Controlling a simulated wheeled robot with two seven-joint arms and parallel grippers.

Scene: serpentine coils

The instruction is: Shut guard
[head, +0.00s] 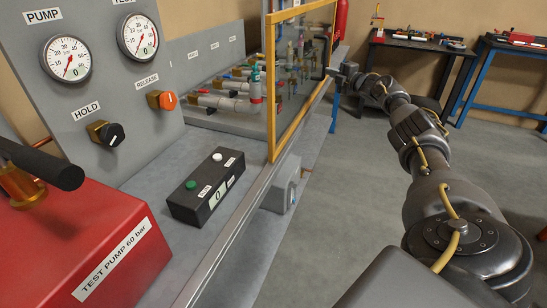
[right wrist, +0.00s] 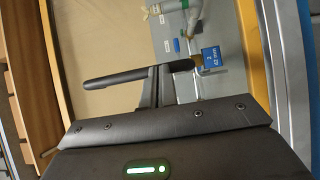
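The guard is a clear panel in a yellow frame (head: 271,85), upright along the front edge of the bench in the head view. Pipe coils and fittings show through it. My right arm reaches along the aisle side, and my right gripper (head: 345,74) is small and dark near the guard's far end. In the right wrist view, the dark fingers (right wrist: 155,85) show in front of a pale panel area. A dark crossbar (right wrist: 120,77) lies across them; whether it is a handle or finger parts is unclear. The yellow frame (right wrist: 250,50) is at right. My left gripper is not in view.
A red test pump (head: 85,240) and a black button box (head: 207,186) stand on the near bench. A gauge panel (head: 100,95) rises behind. Open floor (head: 340,200) lies right of the bench. Work tables (head: 420,42) stand at the back. A blue tag (right wrist: 211,57) shows near the gripper.

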